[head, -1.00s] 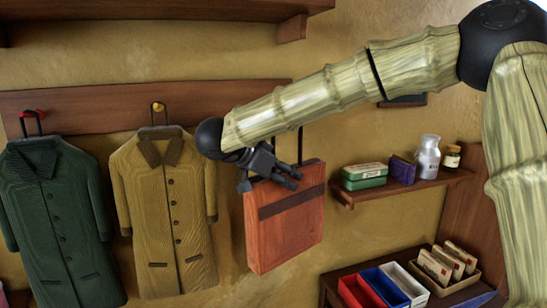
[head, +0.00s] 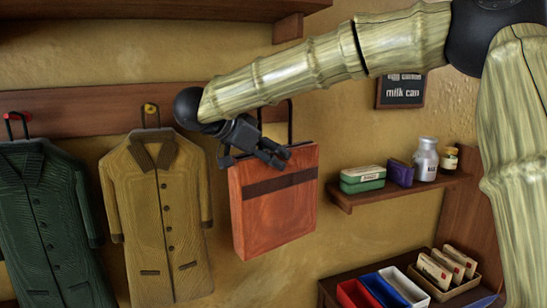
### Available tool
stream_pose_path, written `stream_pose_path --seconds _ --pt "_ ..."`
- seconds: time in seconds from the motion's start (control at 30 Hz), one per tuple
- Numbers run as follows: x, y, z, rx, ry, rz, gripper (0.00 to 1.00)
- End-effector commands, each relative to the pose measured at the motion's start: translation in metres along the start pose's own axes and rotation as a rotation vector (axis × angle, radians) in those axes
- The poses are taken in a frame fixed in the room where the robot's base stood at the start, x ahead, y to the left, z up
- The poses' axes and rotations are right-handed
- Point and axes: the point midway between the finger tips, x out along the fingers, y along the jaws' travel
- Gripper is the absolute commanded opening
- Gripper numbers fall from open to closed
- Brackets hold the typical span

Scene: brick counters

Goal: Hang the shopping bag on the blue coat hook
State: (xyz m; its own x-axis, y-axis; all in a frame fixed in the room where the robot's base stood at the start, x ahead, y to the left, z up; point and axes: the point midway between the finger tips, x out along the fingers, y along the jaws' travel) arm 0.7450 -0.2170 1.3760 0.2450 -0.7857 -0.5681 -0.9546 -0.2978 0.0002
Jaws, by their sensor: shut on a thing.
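The shopping bag (head: 274,212) is a flat orange-brown bag with a dark band and a black loop handle, in the middle of the head view. It hangs nearly upright in front of the wall. My gripper (head: 272,157) is shut on the bag at its top edge; whether it holds the handle or the rim is hard to tell. The wooden hook rail (head: 70,113) carries a red hook (head: 15,115) and a yellow hook (head: 150,108). I see no blue hook; my arm covers the rail's right part.
A green coat (head: 42,220) hangs from the red hook and a tan coat (head: 160,220) from the yellow one, close left of the bag. A wall shelf (head: 400,188) with tins and jars is to the right. Below it stand colored trays (head: 380,290).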

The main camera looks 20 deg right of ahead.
Motion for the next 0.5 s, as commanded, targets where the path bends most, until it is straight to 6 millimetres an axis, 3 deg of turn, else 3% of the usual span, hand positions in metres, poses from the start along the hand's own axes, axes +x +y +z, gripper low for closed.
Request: stream_pose_path --seconds 0.5 --pt "0.006 -0.023 -0.002 0.001 0.0 0.0 0.06"
